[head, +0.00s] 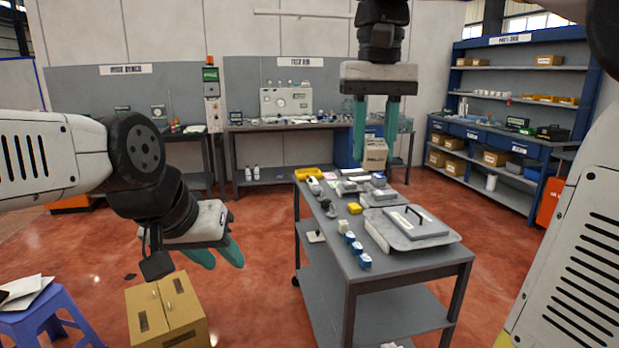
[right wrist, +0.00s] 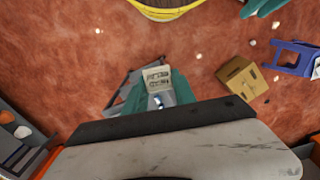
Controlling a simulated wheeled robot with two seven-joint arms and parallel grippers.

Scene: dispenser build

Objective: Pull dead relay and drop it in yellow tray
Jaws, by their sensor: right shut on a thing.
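My right gripper (head: 376,155) hangs fingers-down over the far part of the grey cart. It is shut on a beige block with dark markings (head: 376,152), which looks like the relay. The block also shows between the teal fingers in the right wrist view (right wrist: 157,76). The yellow tray (head: 309,174) sits at the cart's far left corner, left of the held block in the picture. My left gripper (head: 222,256) is off the cart to the left, empty, with its teal fingers apart.
The cart (head: 330,255) carries a grey tray with a panel (head: 383,239), a small yellow block (head: 354,208), several blue-and-white pieces (head: 365,262) and grey devices. A cardboard box (head: 168,308) and blue stool (head: 40,318) stand at lower left. Benches and shelves line the back.

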